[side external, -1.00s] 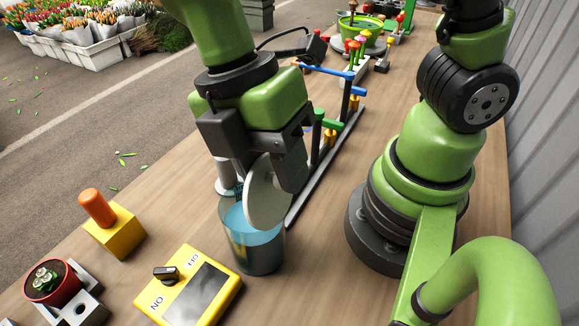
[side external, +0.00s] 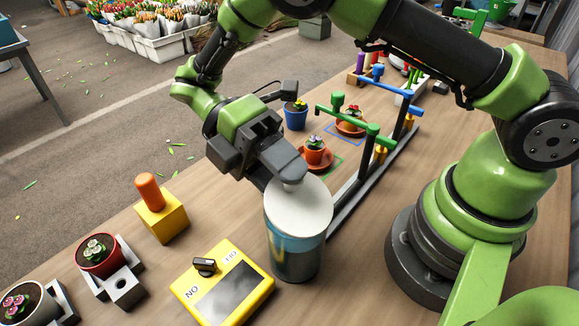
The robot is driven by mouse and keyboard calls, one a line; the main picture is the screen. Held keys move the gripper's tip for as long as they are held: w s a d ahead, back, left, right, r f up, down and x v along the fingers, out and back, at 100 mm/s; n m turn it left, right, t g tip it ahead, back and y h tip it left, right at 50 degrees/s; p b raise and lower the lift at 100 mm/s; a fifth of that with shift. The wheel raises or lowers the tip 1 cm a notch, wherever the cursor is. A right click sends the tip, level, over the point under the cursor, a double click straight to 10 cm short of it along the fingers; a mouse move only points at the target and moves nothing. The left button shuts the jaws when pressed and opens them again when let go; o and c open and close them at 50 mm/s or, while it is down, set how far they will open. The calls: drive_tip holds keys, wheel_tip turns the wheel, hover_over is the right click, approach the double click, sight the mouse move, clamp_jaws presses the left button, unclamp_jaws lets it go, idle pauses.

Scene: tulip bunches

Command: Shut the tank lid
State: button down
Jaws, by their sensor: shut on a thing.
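The tank (side external: 293,255) is a clear cylinder with bluish water, standing upright on the wooden table. Its white round lid (side external: 306,212) lies flat across the tank's top and appears to cover the opening. My gripper (side external: 288,178) reaches in from the upper left and is shut on the small knob on the lid. The fingers hide most of the knob and the lid's far edge. I cannot tell whether the lid's rim is fully seated all the way round.
A yellow box (side external: 247,268) with a black switch (side external: 204,266) is left of the tank. A yellow block with an orange handle (side external: 150,192) and potted plants (side external: 99,254) stand further left. A rack with green and blue arms (side external: 372,165) and small pots (side external: 315,153) stand behind.

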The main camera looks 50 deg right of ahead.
drive_tip(key=shift+w+f+g, duration=0.2)
drive_tip(key=shift+f+g, duration=0.2)
drive_tip(key=shift+g, duration=0.2)
drive_tip(key=c, duration=0.8)
unclamp_jaws()
